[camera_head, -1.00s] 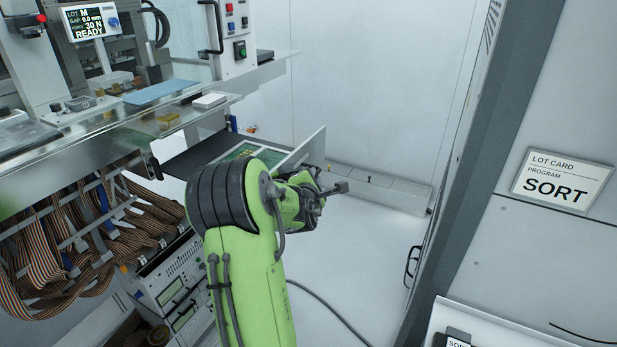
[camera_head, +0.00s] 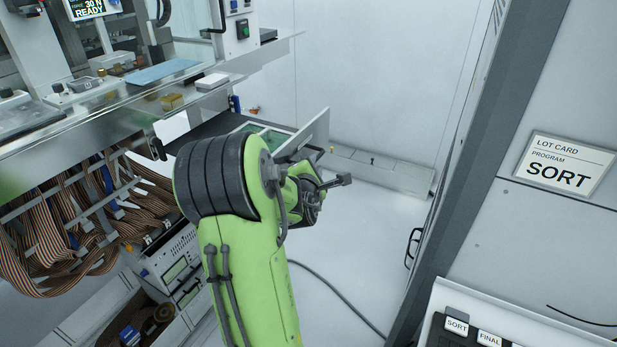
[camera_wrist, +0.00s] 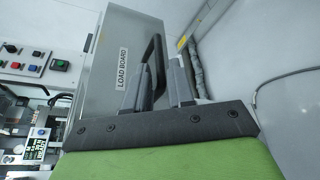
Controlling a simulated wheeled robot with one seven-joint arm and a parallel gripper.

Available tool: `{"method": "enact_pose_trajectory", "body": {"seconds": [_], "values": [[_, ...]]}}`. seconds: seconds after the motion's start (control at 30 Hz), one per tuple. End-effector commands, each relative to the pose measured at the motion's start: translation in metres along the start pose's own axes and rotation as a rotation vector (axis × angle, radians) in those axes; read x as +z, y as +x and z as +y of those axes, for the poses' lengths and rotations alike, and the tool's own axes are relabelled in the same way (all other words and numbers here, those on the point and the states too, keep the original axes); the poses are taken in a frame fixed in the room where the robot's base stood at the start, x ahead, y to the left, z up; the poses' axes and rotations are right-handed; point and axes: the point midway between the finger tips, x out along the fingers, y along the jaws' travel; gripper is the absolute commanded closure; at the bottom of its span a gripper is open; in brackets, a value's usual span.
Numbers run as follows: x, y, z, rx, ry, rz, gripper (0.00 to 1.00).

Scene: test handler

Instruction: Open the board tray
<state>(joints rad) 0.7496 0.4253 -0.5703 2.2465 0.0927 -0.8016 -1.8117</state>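The board tray is slid out from under the bench in the head view, with its upright grey front panel (camera_head: 308,133) and a green board (camera_head: 270,140) lying behind it. In the wrist view the panel (camera_wrist: 108,55) carries a LOAD BOARD label (camera_wrist: 124,71) and a black bar handle (camera_wrist: 156,50). My gripper (camera_wrist: 160,80) is at the handle, its grey fingers apart with a gap between them. The handle's lower part shows in or just behind this gap; contact is not clear. In the head view my gripper (camera_head: 308,190) is mostly hidden by my arm.
A bench (camera_head: 130,105) with instruments stands over the tray. Ribbon cables (camera_head: 60,215) hang below it. A tall grey cabinet edge (camera_head: 465,150) stands at right, with a lot card (camera_head: 566,165). A cable (camera_head: 340,295) lies on the otherwise clear floor (camera_head: 370,235).

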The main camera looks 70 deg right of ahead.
Motion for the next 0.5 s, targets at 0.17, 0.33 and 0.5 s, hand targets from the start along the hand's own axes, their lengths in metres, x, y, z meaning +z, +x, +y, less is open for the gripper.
{"method": "enact_pose_trajectory", "body": {"seconds": [0.17, 0.33, 0.5], "values": [[-0.001, -0.053, 0.002, 0.002, 0.001, 0.006, 0.77], [-0.004, -0.089, 0.0, 0.011, 0.002, 0.003, 0.77], [-0.003, -0.102, -0.002, 0.007, 0.001, 0.002, 0.77]]}}
